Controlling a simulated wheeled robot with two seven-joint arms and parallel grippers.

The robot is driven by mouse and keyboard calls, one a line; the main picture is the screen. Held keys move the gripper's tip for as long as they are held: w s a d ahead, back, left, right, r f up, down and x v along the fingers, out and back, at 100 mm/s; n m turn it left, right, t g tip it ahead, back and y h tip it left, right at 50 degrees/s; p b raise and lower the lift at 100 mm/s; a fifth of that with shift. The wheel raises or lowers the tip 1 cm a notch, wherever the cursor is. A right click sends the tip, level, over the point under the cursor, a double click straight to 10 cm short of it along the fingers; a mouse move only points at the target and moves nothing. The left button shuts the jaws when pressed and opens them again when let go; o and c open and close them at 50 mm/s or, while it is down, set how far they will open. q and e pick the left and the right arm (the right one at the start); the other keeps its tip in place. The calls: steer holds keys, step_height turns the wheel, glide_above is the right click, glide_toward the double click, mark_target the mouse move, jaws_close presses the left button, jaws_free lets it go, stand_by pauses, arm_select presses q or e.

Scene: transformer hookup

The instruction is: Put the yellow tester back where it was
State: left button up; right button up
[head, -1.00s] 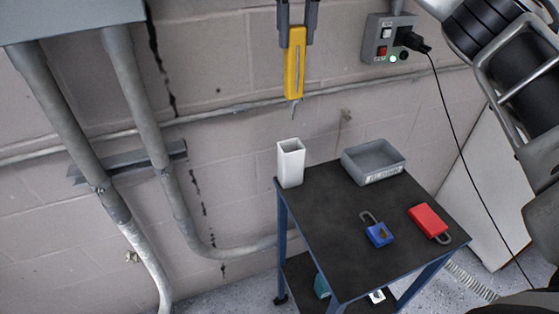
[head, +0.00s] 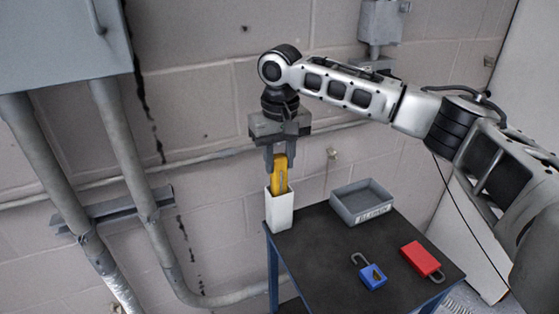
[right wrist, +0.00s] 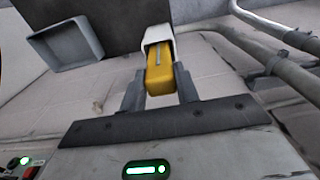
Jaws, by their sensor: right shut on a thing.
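The yellow tester (head: 281,176) stands upright with its lower part inside the white holder (head: 280,212) at the table's back left corner. My right gripper (head: 281,162) is shut on the tester's upper end from above. In the right wrist view the yellow tester (right wrist: 159,76) lies between the two fingers, and its far end goes into the mouth of the white holder (right wrist: 157,33). How deep the tester sits is hidden by the holder's walls. My left gripper is not in view.
The dark table (head: 325,250) also carries a grey tray (head: 362,204), a blue padlock (head: 372,277) and a red padlock (head: 421,259). A grey cabinet (head: 60,40) and conduits (head: 125,150) are on the wall to the left.

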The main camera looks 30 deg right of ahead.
steer(key=shift+f, duration=0.55)
steer(key=o, duration=1)
steer(key=shift+c, duration=0.2)
step_height(320, 180, up, 11)
steer(key=shift+s+b, duration=0.15)
steer(key=shift+b, duration=0.4)
steer(key=shift+r, duration=0.55)
